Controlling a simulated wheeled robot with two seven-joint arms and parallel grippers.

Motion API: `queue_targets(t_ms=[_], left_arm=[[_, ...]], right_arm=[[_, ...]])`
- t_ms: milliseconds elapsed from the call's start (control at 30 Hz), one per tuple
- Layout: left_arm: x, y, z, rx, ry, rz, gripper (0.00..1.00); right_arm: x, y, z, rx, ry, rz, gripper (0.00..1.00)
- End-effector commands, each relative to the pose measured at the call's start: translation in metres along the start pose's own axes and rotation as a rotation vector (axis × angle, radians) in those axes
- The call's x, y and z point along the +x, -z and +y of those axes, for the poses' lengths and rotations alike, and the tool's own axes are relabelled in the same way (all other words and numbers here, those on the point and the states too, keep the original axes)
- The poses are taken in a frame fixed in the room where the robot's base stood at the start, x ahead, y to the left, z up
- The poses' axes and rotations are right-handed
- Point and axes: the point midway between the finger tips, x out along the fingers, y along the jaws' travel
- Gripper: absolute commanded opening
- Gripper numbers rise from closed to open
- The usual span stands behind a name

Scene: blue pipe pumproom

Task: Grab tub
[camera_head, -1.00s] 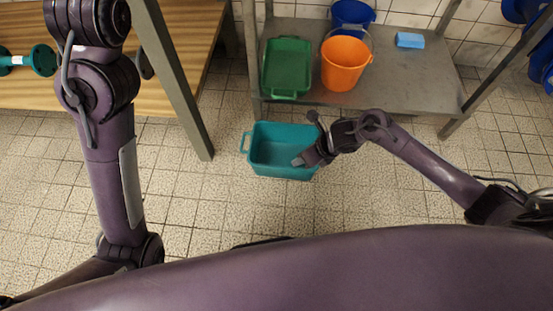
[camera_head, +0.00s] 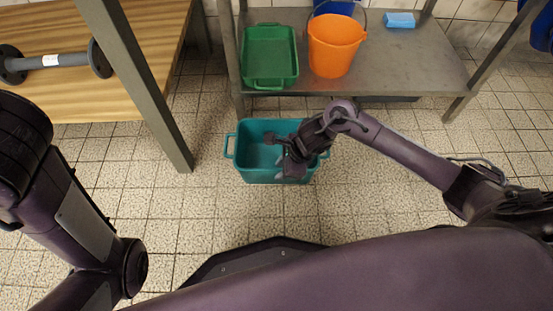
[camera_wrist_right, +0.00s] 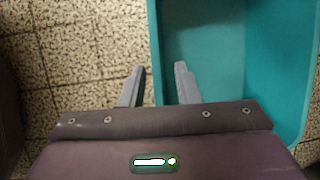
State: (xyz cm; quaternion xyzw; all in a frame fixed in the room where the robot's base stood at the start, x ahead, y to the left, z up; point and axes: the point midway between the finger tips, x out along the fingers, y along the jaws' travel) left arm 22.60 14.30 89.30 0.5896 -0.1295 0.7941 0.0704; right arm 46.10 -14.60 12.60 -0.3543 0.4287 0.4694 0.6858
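The teal tub (camera_head: 262,176) stands upright on the tiled floor in front of the metal shelf, with a handle at each short end. My right gripper (camera_head: 290,167) is over the tub's right half, near its front wall, and hides part of the inside. In the right wrist view its two grey fingers (camera_wrist_right: 160,84) are apart. The edge of the tub (camera_wrist_right: 157,40) runs between them, one finger over the floor side and one over the tub side. I cannot tell whether they touch the wall. My left gripper is not in view; only my left arm shows at the left.
The metal shelf (camera_head: 400,72) behind holds a green tray (camera_head: 269,52), an orange bucket (camera_head: 334,48) and a blue block (camera_head: 399,20). A wooden bench (camera_head: 90,90) with a grey dumbbell (camera_head: 50,61) is at the left. Floor beside the tub is clear.

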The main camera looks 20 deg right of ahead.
Motion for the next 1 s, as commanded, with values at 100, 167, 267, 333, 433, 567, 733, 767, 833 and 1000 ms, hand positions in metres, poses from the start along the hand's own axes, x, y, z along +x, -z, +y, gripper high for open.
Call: queue_targets(t_ms=[100, 167, 267, 333, 433, 567, 733, 767, 833, 1000], left_arm=[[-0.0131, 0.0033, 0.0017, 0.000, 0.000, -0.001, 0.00], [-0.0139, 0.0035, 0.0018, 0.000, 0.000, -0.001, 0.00], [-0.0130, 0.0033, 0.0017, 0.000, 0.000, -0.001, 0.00], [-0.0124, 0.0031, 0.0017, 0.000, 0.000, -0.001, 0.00], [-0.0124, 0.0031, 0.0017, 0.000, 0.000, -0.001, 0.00], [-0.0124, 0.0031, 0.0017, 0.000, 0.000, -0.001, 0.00], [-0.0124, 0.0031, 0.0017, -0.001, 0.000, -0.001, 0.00], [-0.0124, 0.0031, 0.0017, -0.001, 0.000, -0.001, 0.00], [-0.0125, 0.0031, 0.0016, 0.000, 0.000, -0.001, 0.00], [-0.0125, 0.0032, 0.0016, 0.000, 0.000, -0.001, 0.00]], right_arm=[[0.0178, 0.0013, 0.0002, 0.000, 0.000, -0.001, 0.29], [0.0196, 0.0011, -0.0001, 0.000, 0.001, 0.000, 0.29], [0.0194, 0.0007, -0.0003, 0.000, 0.001, 0.001, 0.29], [0.0189, 0.0007, -0.0002, 0.000, 0.001, 0.001, 0.29], [0.0188, 0.0007, -0.0001, 0.000, 0.001, 0.001, 0.25], [0.0189, 0.0007, 0.0000, 0.000, 0.001, 0.001, 0.08], [0.0189, 0.0008, 0.0000, 0.001, 0.001, 0.001, 0.00], [0.0189, 0.0007, 0.0000, 0.001, 0.001, 0.001, 0.00], [0.0189, 0.0008, 0.0000, 0.001, 0.001, 0.001, 0.00], [0.0189, 0.0008, 0.0000, 0.001, 0.001, 0.001, 0.00]])
